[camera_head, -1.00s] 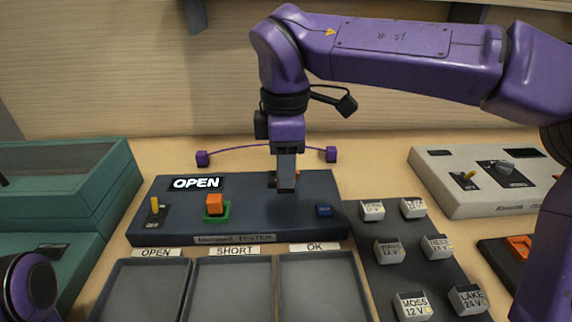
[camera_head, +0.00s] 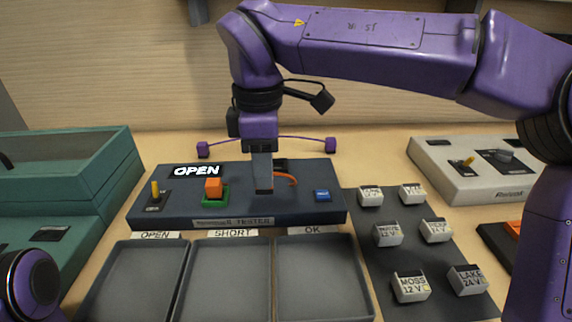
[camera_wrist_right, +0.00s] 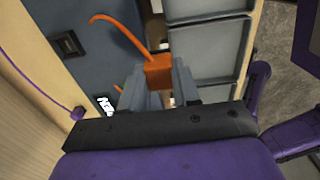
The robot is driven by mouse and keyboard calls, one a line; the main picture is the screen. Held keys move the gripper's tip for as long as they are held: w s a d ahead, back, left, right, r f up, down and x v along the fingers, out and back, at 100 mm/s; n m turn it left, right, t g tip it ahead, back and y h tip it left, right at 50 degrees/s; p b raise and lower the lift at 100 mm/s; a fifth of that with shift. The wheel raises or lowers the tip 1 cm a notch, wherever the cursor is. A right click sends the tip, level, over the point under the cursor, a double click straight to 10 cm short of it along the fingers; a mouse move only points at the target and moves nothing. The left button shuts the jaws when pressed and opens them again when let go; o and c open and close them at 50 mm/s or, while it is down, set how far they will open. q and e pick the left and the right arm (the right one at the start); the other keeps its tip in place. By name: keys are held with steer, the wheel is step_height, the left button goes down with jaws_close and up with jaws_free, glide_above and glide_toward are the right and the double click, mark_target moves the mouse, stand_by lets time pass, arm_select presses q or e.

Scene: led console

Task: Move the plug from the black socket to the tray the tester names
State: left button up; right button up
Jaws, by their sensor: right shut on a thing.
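The tester (camera_head: 240,212) is a dark blue box whose lit display (camera_head: 196,171) reads OPEN. My right gripper (camera_head: 263,190) is shut on an orange plug (camera_wrist_right: 158,72) with a curved orange tail, which shows beside the fingers (camera_head: 286,179) in the head view. The plug is out of the black socket (camera_head: 280,164), which is partly hidden behind the gripper. An orange block (camera_head: 213,186) sits in a green holder on the tester. Three grey trays stand in front, labelled OPEN (camera_head: 134,285), SHORT (camera_head: 221,285) and OK (camera_head: 315,285). My left gripper is out of view.
A dark mat (camera_head: 452,277) right of the trays holds several small labelled blocks. A teal bin (camera_head: 95,185) stands at the left and a cream console (camera_head: 470,190) at the right. A purple cord with cube ends (camera_head: 203,149) lies behind the tester. The trays look empty.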

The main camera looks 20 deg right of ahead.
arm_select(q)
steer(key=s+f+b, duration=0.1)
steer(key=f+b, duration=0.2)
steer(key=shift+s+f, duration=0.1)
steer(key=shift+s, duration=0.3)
arm_select(e)
steer(key=s+a+f, duration=0.1)
steer(key=s+a, duration=0.2)
steer(key=a, duration=0.8)
steer(key=s+a+f, duration=0.1)
steer(key=s+a, duration=0.3)
steer(key=a, duration=0.7)
steer(key=shift+s, duration=0.3)
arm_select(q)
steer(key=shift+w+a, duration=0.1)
arm_select(e)
steer(key=shift+a+r, duration=0.15)
steer(key=shift+r, duration=0.2)
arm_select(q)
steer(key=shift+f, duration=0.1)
arm_select(e)
steer(key=shift+f, duration=0.2)
